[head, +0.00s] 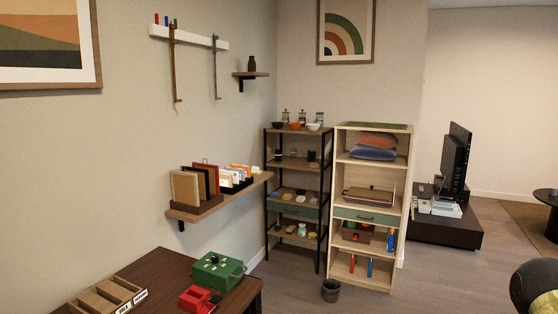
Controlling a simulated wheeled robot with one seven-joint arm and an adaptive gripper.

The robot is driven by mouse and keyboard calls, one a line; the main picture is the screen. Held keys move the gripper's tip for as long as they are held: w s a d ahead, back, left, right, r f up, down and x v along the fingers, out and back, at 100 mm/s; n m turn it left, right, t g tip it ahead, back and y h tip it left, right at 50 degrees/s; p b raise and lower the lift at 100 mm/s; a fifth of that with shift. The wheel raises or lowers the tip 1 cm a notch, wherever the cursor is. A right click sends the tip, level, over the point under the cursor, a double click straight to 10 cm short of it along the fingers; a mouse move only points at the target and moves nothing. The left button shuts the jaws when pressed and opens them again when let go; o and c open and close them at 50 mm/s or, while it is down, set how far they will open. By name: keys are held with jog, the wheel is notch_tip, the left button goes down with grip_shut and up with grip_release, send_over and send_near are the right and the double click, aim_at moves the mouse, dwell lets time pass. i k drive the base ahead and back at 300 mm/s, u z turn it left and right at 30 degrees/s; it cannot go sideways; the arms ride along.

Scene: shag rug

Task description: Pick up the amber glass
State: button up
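I cannot pick out the amber glass with certainty. The dark-framed shelf unit (322,205) in the middle of the head view holds several small vessels. On its second level stand small cups or glasses, among them a dark one (311,156); they are too small to tell their material. Its top holds several jars and small bowls, one of them orange (296,125).
A pale wooden bookcase (408,200) stands right of the dark unit, with a dark bin (331,290) on the floor before them. A wall shelf (187,214) holds upright frames. A brown table (160,268) bears a green box (217,270). Floor (440,270) is clear centre right.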

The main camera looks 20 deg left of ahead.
aim_at(278, 152)
jog(key=z, duration=0.1)
jog(key=i, duration=0.75)
jog(key=z, duration=0.35)
jog(key=i, duration=2.65)
jog(key=u, duration=1.35)
jog(key=i, duration=0.9)
jog(key=u, duration=0.85)
jog(key=i, duration=1.25)
jog(key=u, duration=0.1)
